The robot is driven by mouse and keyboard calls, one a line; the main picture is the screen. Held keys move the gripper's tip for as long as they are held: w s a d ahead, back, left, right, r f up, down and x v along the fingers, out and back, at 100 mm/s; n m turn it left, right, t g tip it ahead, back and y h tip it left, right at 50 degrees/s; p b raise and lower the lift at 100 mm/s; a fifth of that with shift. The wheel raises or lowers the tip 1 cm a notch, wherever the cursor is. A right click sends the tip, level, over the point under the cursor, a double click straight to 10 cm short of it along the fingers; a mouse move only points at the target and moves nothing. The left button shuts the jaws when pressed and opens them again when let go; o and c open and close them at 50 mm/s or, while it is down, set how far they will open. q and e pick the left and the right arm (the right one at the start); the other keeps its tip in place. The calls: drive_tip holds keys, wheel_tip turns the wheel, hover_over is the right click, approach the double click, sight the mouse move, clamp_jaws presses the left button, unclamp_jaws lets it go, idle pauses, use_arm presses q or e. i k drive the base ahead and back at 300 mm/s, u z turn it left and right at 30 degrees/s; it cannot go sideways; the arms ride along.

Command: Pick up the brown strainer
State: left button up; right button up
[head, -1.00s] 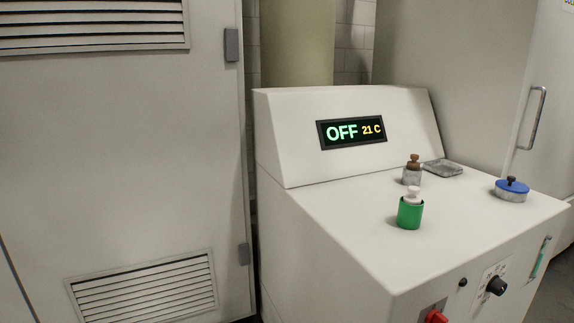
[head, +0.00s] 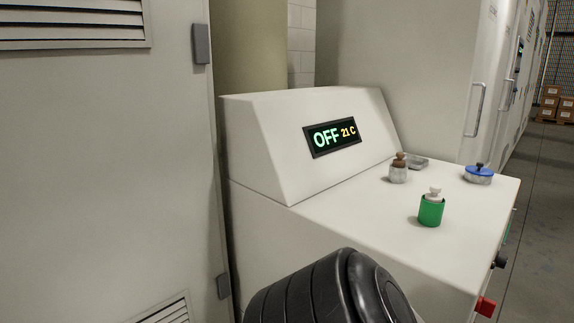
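The brown strainer (head: 399,167) stands upright on the white machine's flat top. It has a brown knobbed upper part over a grey speckled base. It is behind and to the left of a green container with a white knob (head: 431,208). A black rounded arm part of mine rises at the bottom centre, in front of the machine. Neither gripper shows in the head view.
The white machine (head: 330,220) has a display reading OFF 21 C (head: 336,137). A blue-lidded pot (head: 479,174) stands at the right of its top, and a small grey tray (head: 416,162) lies behind the strainer. A red knob (head: 486,306) sticks out in front. Open floor lies right.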

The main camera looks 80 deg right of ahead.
sight(398, 163)
drive_tip(key=i, duration=0.7)
drive_tip(key=z, duration=1)
